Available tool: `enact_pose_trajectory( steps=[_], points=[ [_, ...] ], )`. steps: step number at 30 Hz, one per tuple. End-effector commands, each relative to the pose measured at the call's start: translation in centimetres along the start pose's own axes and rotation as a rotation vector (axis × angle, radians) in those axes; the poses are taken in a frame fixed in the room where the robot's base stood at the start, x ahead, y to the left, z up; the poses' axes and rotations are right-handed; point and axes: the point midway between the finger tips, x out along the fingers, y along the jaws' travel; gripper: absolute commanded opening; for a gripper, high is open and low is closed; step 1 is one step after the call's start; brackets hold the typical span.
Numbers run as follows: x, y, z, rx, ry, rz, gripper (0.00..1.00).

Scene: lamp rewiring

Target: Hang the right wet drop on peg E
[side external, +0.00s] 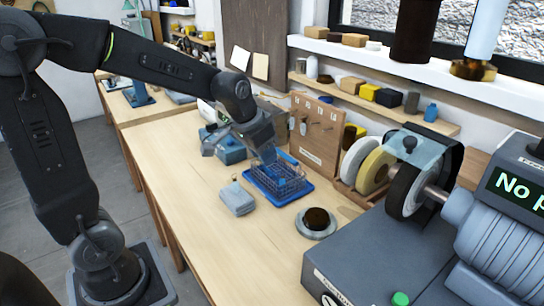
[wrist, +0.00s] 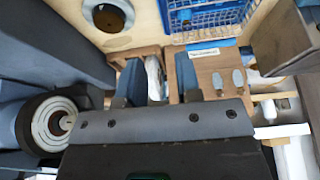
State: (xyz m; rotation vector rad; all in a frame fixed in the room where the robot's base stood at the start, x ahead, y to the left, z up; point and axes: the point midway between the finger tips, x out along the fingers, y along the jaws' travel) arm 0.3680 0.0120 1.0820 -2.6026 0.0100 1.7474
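My gripper (side external: 268,157) is above the back of a blue tray (side external: 292,200) holding a wire basket (side external: 278,181). In the wrist view my gripper (wrist: 158,84) has its two blue fingers apart, and I see nothing held between them. An upright wooden peg board (side external: 318,132) stands behind the tray with small pieces on its pegs. Two grey oval drops (wrist: 228,79) show against the board in the wrist view. The peg letters are too small to read. I cannot tell which piece is the right wet drop, or whether one lies in the basket.
A folded grey-blue cloth (side external: 237,199) and a round dish with a dark centre (side external: 316,222) are near the tray. A bench grinder (side external: 408,190) and upright discs (side external: 374,168) stand at the right. The front of the wooden bench (side external: 190,180) is clear.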

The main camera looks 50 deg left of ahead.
Motion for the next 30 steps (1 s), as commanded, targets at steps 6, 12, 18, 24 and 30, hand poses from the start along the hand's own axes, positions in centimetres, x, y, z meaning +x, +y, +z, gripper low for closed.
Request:
enact_pose_trajectory(
  steps=[6, 12, 18, 24, 30],
  points=[
    [5.5, -3.4, -2.5, -0.010, -0.035, 0.000, 0.32],
    [7.0, -4.3, -3.0, -0.008, -0.039, -0.001, 0.32],
    [8.2, -4.2, -2.9, -0.009, -0.041, -0.001, 0.32],
    [10.1, -4.2, -2.8, -0.010, -0.041, -0.002, 0.32],
    [12.0, -4.2, -2.7, -0.010, -0.042, -0.003, 0.32]
  ],
)
